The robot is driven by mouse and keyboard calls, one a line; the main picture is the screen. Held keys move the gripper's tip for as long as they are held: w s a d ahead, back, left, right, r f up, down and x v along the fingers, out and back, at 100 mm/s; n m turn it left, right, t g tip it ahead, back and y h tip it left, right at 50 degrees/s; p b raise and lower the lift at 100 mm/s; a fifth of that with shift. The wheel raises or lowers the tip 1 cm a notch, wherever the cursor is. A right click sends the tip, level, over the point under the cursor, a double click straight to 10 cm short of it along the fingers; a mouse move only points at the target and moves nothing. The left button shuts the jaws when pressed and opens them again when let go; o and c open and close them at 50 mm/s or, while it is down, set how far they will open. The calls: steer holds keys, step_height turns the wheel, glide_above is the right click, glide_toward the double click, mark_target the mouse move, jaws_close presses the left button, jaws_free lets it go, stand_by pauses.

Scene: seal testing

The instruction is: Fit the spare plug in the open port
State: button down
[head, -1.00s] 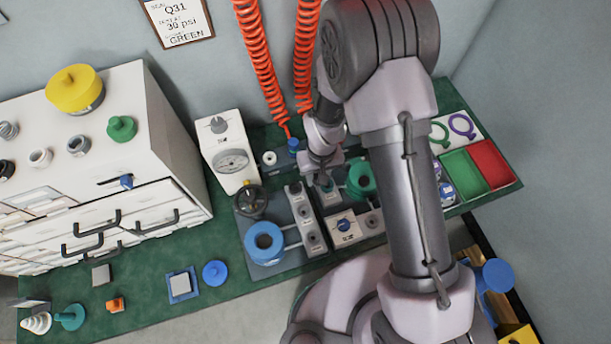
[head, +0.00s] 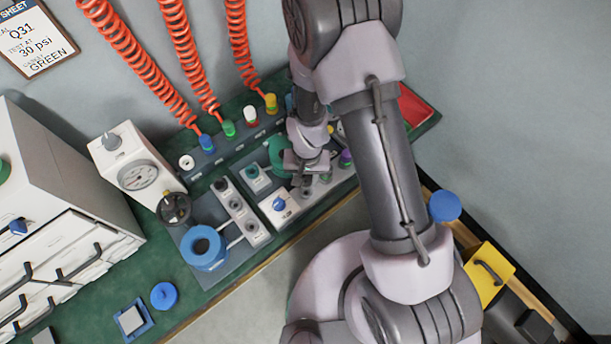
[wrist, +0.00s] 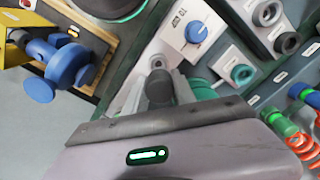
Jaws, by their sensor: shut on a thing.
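My gripper (wrist: 158,92) is shut on a dark grey plug (wrist: 158,86), seen between the fingertips in the wrist view. In the head view my gripper (head: 305,168) is beside the teal wheel (head: 278,150), with a dark grey piece under its tips at the white blue-knob panel (head: 281,206). I cannot tell whether the plug touches anything below. A light port strip (head: 252,226) lies to the left; it also shows at the upper right of the wrist view (wrist: 287,43), with round grey ring ports. I cannot tell which port is the open one.
A gauge box (head: 138,176) and a blue ring fitting (head: 203,247) stand to the left. Orange coiled hoses (head: 130,60) hang behind to coloured connectors (head: 229,128). The green bench front-left is partly clear.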

steer(key=shift+f+b, duration=0.55)
steer(key=shift+f, duration=0.45)
steer(key=shift+f+b, duration=1.45)
steer(key=shift+b, duration=0.05)
steer(key=c, duration=0.9)
jaws_free()
steer(key=shift+c, duration=0.2)
step_height(320, 180, up, 18)
steer(key=p, duration=0.7)
steer(key=shift+d+f, duration=0.2)
steer(key=shift+f, duration=0.05)
